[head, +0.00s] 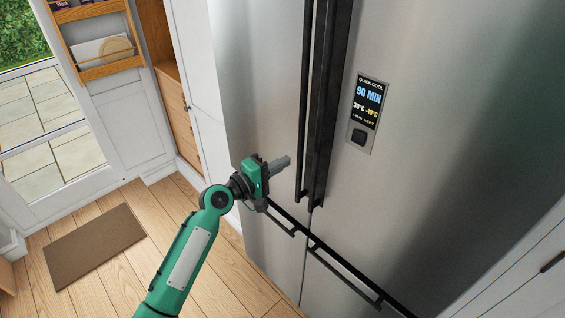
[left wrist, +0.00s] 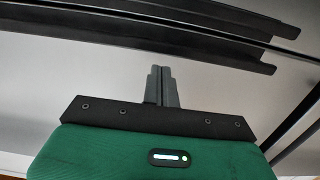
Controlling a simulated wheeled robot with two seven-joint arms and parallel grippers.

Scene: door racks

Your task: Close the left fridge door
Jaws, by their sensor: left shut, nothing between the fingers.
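The left fridge door (head: 262,75) is a brushed steel panel with a long black vertical handle (head: 303,120) at its right edge. It stands beside the right fridge door (head: 430,120), looking flush or nearly so; a small gap cannot be ruled out. My left gripper (head: 286,162) is shut and empty, in front of the lower part of the left door, just left of its handle. In the left wrist view its closed fingers (left wrist: 161,86) point at the steel surface below the dark handles (left wrist: 150,30). I cannot tell whether they touch. My right gripper is out of view.
Lower drawers with black bar handles (head: 345,274) sit under the doors. A display panel (head: 368,112) is on the right door. White cabinetry (head: 190,70) stands to the left. A brown mat (head: 94,245) lies on the open wood floor.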

